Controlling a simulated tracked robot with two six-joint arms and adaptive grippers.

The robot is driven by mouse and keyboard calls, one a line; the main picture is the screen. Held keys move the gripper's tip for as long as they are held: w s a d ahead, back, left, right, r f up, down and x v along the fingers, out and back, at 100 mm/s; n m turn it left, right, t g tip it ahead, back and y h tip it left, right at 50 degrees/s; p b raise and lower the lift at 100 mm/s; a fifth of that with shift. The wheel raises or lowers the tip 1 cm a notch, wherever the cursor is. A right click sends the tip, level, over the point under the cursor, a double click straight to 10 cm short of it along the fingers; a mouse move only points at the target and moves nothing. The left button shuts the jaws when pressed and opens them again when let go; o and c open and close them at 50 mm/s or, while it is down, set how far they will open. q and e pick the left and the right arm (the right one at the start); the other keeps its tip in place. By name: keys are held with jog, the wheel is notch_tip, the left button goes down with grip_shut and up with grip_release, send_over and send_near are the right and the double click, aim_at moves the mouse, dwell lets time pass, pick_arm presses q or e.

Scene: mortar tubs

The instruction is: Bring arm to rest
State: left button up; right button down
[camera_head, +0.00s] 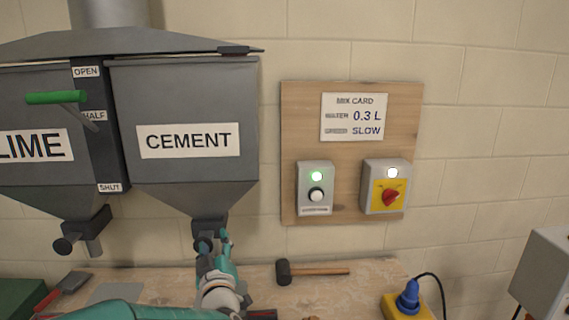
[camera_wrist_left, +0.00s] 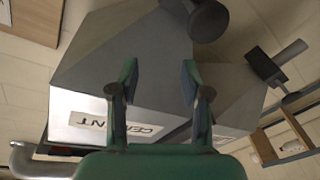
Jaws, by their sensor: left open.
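My left arm comes in from the lower left of the head view. Its teal gripper (camera_head: 226,238) is raised close to the outlet (camera_head: 208,226) under the grey CEMENT hopper (camera_head: 190,95). In the left wrist view the gripper's two fingers (camera_wrist_left: 159,68) stand apart with nothing held between them. That view looks at the hopper upside down, with its sloped underside (camera_wrist_left: 125,45) behind the fingers. A dark round knob (camera_wrist_left: 208,20) of the outlet lies beyond the right finger. I cannot tell whether the fingers touch the outlet. My right gripper is not in view.
The LIME hopper (camera_head: 30,110) with a green-handled lever (camera_head: 57,97) is at left. A mallet (camera_head: 310,271) and a red-handled trowel (camera_head: 62,290) lie on the bench. A board (camera_head: 290,150) with switch boxes hangs on the wall. A yellow box (camera_head: 398,308) with a blue plug stands right.

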pick_arm(q)
jog(key=s+f+m+g+h, duration=0.1)
jog(key=s+f+g+h, duration=0.1)
jog(key=f, duration=0.8)
jog(key=s+d+f+m+g+h, duration=0.1)
jog(key=s+f, duration=0.4)
jog(key=f, duration=0.5)
jog(key=s+f+m+g+h, duration=0.2)
jog(key=s+f+m+g, duration=0.1)
jog(key=f, duration=0.7)
jog(key=shift+s+d+f+g+h, duration=0.15)
jog(key=shift+s+g+h, duration=0.1)
jog(key=shift+g, duration=0.25)
jog(key=shift+s+d+r+g+h, duration=0.1)
jog(key=shift+s+d+g+h, duration=0.1)
jog(key=shift+g, duration=0.3)
jog(key=s+d+f+m+g+h, duration=0.1)
jog(key=s+f+g, duration=0.3)
jog(key=s, duration=0.9)
jog(key=s+d+f+m+g+h, duration=0.1)
jog(key=s+f+g+h, duration=0.1)
jog(key=s+f+g, duration=0.3)
jog(key=s+f, duration=0.4)
jog(key=s, duration=0.3)
jog(key=shift+s+f, duration=0.15)
jog(key=shift+s, duration=0.25)
